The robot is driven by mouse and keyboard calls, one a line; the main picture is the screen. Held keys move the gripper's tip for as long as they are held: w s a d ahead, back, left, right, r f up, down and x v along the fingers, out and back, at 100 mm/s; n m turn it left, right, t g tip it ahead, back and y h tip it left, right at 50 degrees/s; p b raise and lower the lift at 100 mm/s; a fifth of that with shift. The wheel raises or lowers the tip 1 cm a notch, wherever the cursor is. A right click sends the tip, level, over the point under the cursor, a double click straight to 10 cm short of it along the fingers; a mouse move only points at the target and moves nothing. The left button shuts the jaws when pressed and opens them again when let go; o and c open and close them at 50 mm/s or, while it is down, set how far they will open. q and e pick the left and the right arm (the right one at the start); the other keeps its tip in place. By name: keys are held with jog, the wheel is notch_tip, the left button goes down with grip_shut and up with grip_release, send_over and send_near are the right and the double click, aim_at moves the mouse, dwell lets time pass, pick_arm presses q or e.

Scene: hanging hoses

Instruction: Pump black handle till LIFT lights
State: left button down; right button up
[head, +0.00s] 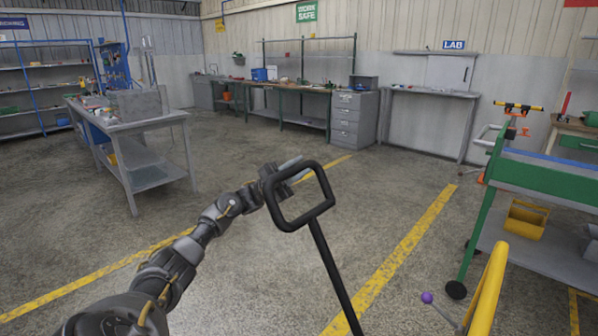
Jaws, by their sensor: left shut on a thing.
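The black handle (328,262) is a long bar that rises from the bottom edge to a squared loop grip at the middle of the head view. It leans a little to the left. My left gripper (283,178) is at the upper left part of the loop and is shut on it. The loop hides part of the fingers. The foot of the handle is out of view. I see no LIFT light in this view. My right gripper is not in view.
A yellow bar (487,292) and a lever with a purple knob (427,297) stand at the lower right. A green-framed cart (545,178) is on the right. A grey workbench (128,124) is at the left. The floor between is clear, with yellow lines.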

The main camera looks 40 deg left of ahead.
pick_arm(q)
jog(key=shift+a, duration=0.1)
jog(key=c, duration=1.2)
grip_release()
jog(key=shift+o, duration=0.2)
jog(key=shift+s+a+f, duration=0.1)
jog(key=shift+a+f, duration=0.1)
jog(key=shift+f, duration=0.1)
jog(key=b+v, duration=0.3)
jog(key=v, duration=0.7)
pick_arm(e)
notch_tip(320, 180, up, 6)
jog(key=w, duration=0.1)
pick_arm(q)
jog(key=shift+a, duration=0.1)
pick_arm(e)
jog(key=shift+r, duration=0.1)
